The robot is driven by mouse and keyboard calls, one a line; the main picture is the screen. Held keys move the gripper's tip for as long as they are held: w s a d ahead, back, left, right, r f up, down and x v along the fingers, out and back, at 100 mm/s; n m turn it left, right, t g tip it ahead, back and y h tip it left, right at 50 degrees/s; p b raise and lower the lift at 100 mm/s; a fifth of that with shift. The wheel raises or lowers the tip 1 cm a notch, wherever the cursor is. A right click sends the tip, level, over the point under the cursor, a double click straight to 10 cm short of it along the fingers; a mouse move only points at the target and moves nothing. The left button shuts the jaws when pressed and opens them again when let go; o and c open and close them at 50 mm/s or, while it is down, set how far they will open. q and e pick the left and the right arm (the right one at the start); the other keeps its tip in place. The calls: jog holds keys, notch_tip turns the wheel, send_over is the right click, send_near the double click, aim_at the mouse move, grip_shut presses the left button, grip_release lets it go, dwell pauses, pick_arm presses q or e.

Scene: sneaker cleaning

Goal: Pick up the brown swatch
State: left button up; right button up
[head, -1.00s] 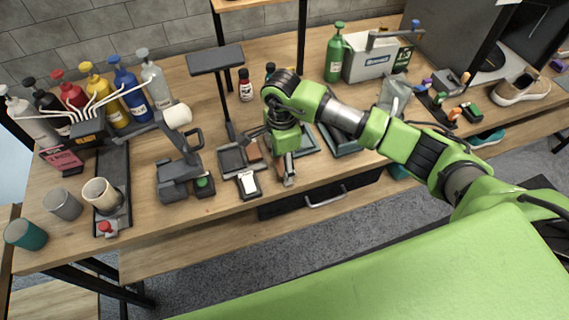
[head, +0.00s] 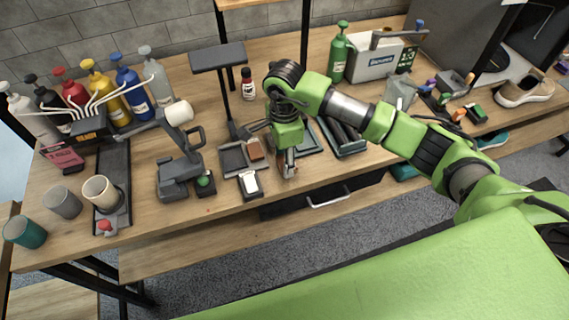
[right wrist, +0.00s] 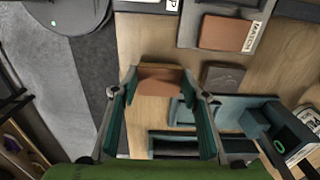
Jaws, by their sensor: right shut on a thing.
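My right gripper (head: 289,170) is over the table near its front edge, to the right of the grey tray. In the right wrist view its fingers (right wrist: 163,105) are shut on a brown swatch (right wrist: 160,82), a small flat block held between the fingertips. In the head view the swatch is mostly hidden by the fingers. A second brown piece (head: 254,148) lies in the grey tray (head: 233,160). In the right wrist view this piece (right wrist: 225,33) lies beside a white printed label. My left gripper is not in view.
A small dark block with a white top (head: 249,184) stands at the table's front edge. Dark green trays (head: 342,144) lie right of the gripper. A black lamp-like stand (head: 226,90) rises behind the tray. Pump bottles and cups stand at the left.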

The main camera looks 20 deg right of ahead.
jog(key=s+a+r+b, duration=0.4)
jog(key=s+r, duration=0.7)
jog(key=s, duration=0.2)
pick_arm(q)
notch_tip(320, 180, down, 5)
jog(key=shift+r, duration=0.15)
pick_arm(e)
jog(key=s+d+f+n, duration=0.1)
jog(key=d+n, duration=0.7)
jog(key=n, duration=0.9)
jog(key=shift+s+d+f+n, duration=0.2)
jog(key=shift+d+n, duration=0.05)
jog(key=shift+n, duration=0.05)
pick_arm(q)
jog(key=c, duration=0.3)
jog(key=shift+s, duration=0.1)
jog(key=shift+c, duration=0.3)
